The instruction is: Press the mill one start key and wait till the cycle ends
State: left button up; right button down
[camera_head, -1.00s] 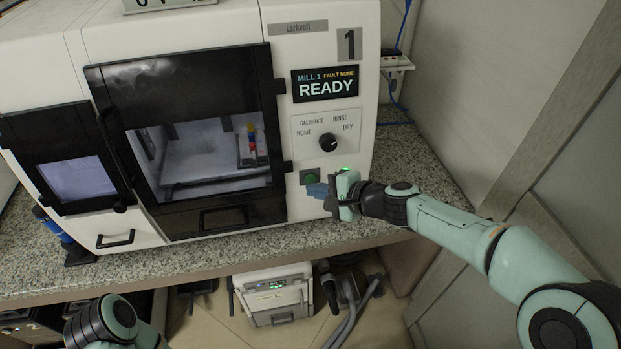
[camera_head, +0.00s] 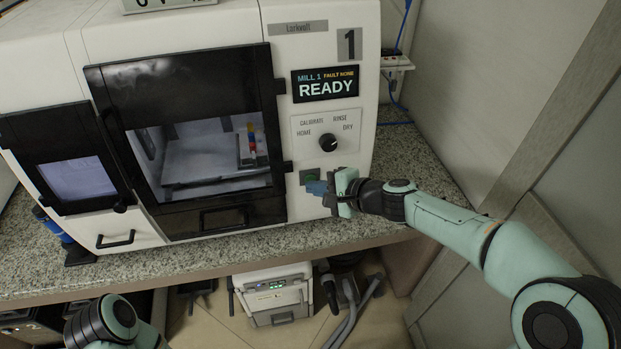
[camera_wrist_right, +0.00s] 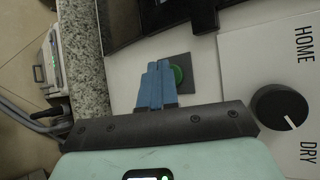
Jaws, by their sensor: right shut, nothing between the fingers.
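Mill one (camera_head: 345,215) is the white machine marked 1, and its display (camera_head: 325,84) reads "MILL 1 FAULT NONE READY". Its green start key (camera_head: 310,175) sits on a dark square plate below the knob; the key also shows in the right wrist view (camera_wrist_right: 178,75). My right gripper (camera_head: 314,187) is shut and empty, with its blue fingertips at the key's edge. In the right wrist view the fingertips (camera_wrist_right: 158,66) partly cover the key; I cannot tell whether they touch it. My left gripper is out of view; only part of that arm shows at the lower left.
The mill's dark-framed door (camera_head: 185,75) is shut, with a coloured piece visible inside through the window. A mode knob (camera_head: 328,142) is just above the key. A granite counter (camera_head: 430,165) carries the mill. A grey-white unit (camera_head: 273,295) and hoses stand below.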

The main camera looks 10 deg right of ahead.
jog(key=shift+w, duration=0.35)
dwell(0.6)
jog(key=shift+s, duration=0.1)
jog(key=shift+s+b, duration=0.4)
jog(key=shift+s, duration=0.3)
jog(key=s+b, duration=0.2)
jog(key=s, duration=0.3)
jog(key=shift+d+r, duration=0.1)
jog(key=shift+r, duration=0.05)
dwell(0.8)
